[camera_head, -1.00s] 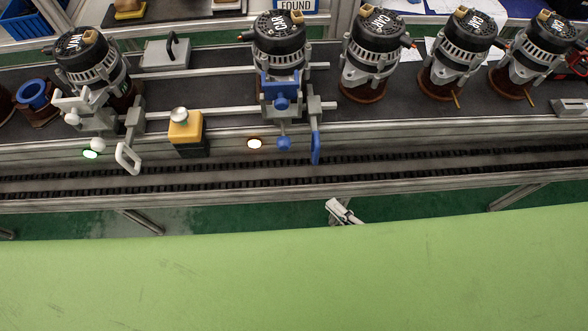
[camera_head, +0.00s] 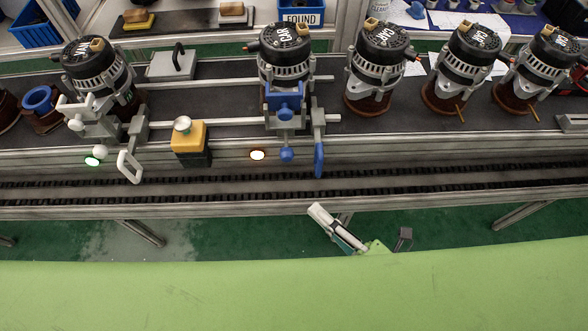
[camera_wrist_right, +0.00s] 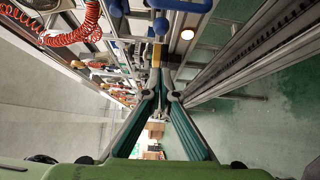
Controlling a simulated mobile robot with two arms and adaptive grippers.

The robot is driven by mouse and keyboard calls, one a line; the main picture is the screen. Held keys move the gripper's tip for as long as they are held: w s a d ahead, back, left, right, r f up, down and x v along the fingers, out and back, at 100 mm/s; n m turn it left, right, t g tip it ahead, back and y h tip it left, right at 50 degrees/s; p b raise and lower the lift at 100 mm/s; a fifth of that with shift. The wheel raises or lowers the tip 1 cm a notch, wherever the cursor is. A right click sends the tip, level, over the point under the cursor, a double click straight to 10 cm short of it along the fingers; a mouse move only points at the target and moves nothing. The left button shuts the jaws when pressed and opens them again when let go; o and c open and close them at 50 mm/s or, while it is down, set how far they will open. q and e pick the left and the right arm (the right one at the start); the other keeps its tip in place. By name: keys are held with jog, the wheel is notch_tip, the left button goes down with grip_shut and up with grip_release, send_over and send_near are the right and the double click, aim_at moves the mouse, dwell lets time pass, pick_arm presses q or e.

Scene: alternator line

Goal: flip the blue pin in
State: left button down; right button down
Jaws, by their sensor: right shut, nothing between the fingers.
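A blue fixture (camera_head: 285,103) with a blue knob sits in front of one alternator (camera_head: 286,55) at the middle of the line. A blue ball (camera_head: 286,155) hangs below it, and an upright blue handle (camera_head: 319,160) stands to its right. I cannot tell which of these blue parts is the pin. My right gripper (camera_head: 318,211) is below the rail's front edge, apart from the blue parts. In the right wrist view its fingertips (camera_wrist_right: 160,54) are together and empty, with blue parts (camera_wrist_right: 180,4) beyond them at the top. My left gripper is not in view.
A white-handled fixture (camera_head: 92,120) holds another alternator (camera_head: 92,68) at left. A yellow-and-black button box (camera_head: 190,140) stands between the fixtures, and a lit lamp (camera_head: 258,155) is left of the blue ball. More alternators (camera_head: 380,60) stand to the right. The conveyor rail (camera_head: 430,180) runs across the front.

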aim_at(286, 136)
jog(key=w+a+p, duration=0.1)
jog(key=w+a, duration=0.4)
jog(key=w, duration=0.5)
jog(key=shift+r, duration=0.15)
jog(key=w, duration=0.3)
jog(key=shift+w+r, duration=0.1)
jog(key=shift+w, duration=0.1)
